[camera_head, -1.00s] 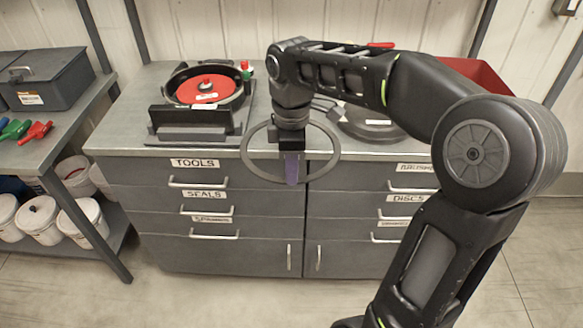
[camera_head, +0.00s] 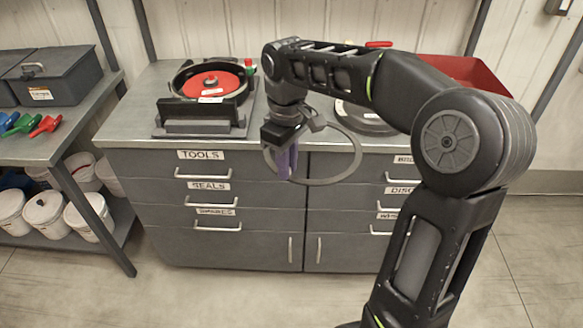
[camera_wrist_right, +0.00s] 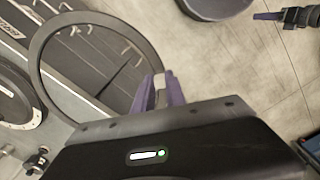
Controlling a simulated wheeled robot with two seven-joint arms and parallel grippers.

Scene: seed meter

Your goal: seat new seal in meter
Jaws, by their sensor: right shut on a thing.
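The seal, a large thin grey ring (camera_head: 358,160), is in the grip of my right gripper (camera_head: 287,162), in front of the cabinet's upper drawers. In the right wrist view the ring (camera_wrist_right: 90,17) reaches out to the upper left from the purple fingers (camera_wrist_right: 158,92), which are shut on its rim. The meter, a round black housing (camera_head: 178,83) with a red disc (camera_head: 213,80) inside, stands on the counter's left part, apart from the ring. My left gripper is out of the head view; what looks like its purple fingers (camera_wrist_right: 268,16) shows in the wrist view, too small to judge.
A dark round disc (camera_head: 365,120) lies on the counter (camera_head: 130,118) behind my right arm. A red bin (camera_head: 460,68) stands at the back right. A left shelf (camera_head: 70,140) carries grey boxes (camera_head: 50,78) and coloured-handled tools (camera_head: 45,126). White buckets (camera_head: 45,212) stand below.

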